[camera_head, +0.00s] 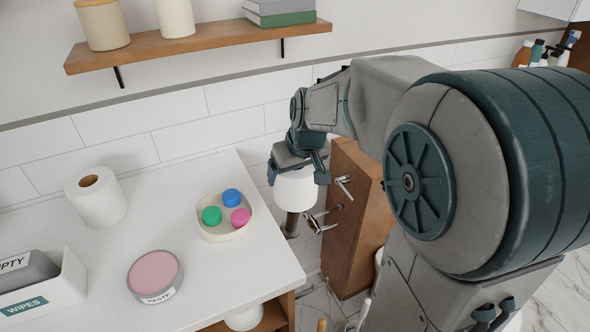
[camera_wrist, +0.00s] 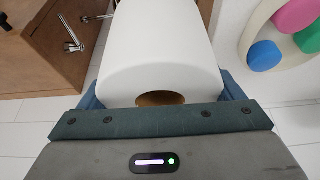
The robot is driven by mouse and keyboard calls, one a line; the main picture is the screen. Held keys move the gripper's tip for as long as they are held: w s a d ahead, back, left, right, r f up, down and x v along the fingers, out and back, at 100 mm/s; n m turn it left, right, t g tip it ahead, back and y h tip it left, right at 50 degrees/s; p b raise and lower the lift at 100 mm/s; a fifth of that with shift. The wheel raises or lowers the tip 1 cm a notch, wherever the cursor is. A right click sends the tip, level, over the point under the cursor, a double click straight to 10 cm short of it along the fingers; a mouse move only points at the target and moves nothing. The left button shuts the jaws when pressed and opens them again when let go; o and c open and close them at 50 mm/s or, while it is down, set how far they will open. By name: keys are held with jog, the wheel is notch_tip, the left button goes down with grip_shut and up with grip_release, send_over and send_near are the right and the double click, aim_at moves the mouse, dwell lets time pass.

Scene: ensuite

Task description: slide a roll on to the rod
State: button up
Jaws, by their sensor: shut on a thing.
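My gripper (camera_head: 297,172) is shut on a white paper roll (camera_head: 296,190), held in the air just past the right edge of the white counter. In the wrist view the roll (camera_wrist: 160,50) lies between the two fingers, and its brown core hole (camera_wrist: 160,99) faces the camera. Two chrome fittings with rods stick out from the side of a wooden cabinet: an upper one (camera_head: 343,186) and a lower one (camera_head: 318,221). They are close to the right of the roll in the head view. I cannot see the roll touching either one.
A second white roll (camera_head: 97,197) stands on the counter (camera_head: 185,185). A tray (camera_head: 237,232) of coloured discs, a pink-topped paste tub (camera_head: 155,275) and a wipes box (camera_head: 52,293) are there too. The wooden cabinet (camera_head: 352,240) stands close right of my gripper.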

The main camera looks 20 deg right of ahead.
jog(key=shift+f, duration=0.1)
jog(key=o, duration=0.8)
jog(key=shift+o, duration=0.2)
jog(key=v, duration=1.4)
jog(key=shift+p, duration=0.45)
jog(key=shift+f, duration=0.1)
